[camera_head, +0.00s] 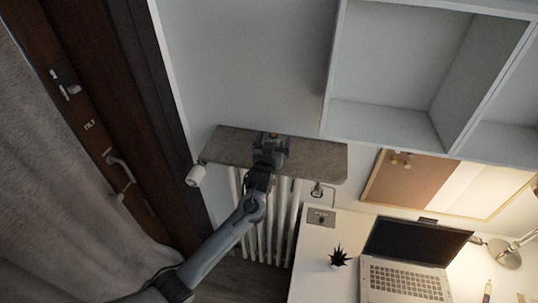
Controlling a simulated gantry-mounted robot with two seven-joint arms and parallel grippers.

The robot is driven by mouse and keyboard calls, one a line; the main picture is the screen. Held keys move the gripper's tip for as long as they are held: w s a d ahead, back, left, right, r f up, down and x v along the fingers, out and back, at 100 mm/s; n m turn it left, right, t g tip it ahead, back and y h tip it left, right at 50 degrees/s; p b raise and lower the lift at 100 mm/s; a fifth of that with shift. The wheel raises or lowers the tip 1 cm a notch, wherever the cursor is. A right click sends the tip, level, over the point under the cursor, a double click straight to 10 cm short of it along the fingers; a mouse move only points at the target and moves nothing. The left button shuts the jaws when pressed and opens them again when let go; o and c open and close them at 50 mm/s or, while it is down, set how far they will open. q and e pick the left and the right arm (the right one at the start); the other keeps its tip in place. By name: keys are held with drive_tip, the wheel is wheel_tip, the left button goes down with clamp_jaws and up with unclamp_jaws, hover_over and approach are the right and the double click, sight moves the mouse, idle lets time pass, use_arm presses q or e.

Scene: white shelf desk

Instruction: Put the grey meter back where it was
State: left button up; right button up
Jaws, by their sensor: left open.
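A small grey, flat, square object (321,217) with a dark round spot and small lettering lies on the white desk's back left corner; it looks like the grey meter, but it is too small to be sure. My left gripper (271,141) is open above the brown-grey shelf board (318,157) over the radiator. A tiny orange-brown spot shows at its fingertips; I cannot tell what it is. The gripper is well apart from the grey object, up and to its left. My right gripper is not in view.
The white desk (320,255) carries a spiky black plant (339,258), an open laptop (408,262) and a lamp (506,252). White wall shelves (383,123) hang at upper right, near the board's right end. A white radiator (290,215) stands below the board.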

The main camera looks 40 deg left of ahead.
use_arm(q)
drive_tip(key=v, duration=1.1)
drive_tip(key=s+d+f+m+g+h, duration=0.2)
drive_tip(key=s+d+f+g+h, duration=0.2)
drive_tip(key=s+d+f, duration=0.3)
drive_tip(key=s+d+f+m+g+h, duration=0.3)
drive_tip(key=s+d+f, duration=0.4)
drive_tip(key=s, duration=0.6)
wheel_tip(320, 180, down, 2)
drive_tip(key=shift+s+m+g+h+b, duration=0.3)
drive_tip(key=shift+g+h+b, duration=0.2)
drive_tip(key=shift+g, duration=0.2)
drive_tip(key=s+d+g, duration=0.1)
drive_tip(key=s, duration=0.2)
drive_tip(key=s+d+f+m+g, duration=0.1)
drive_tip(key=s, duration=0.3)
drive_tip(key=s+g, duration=0.2)
drive_tip(key=s, duration=0.2)
drive_tip(key=shift+s+d+f+m, duration=0.15)
drive_tip(key=shift+s+d+m, duration=0.05)
drive_tip(key=shift+d+m, duration=0.2)
drive_tip(key=shift+w, duration=0.1)
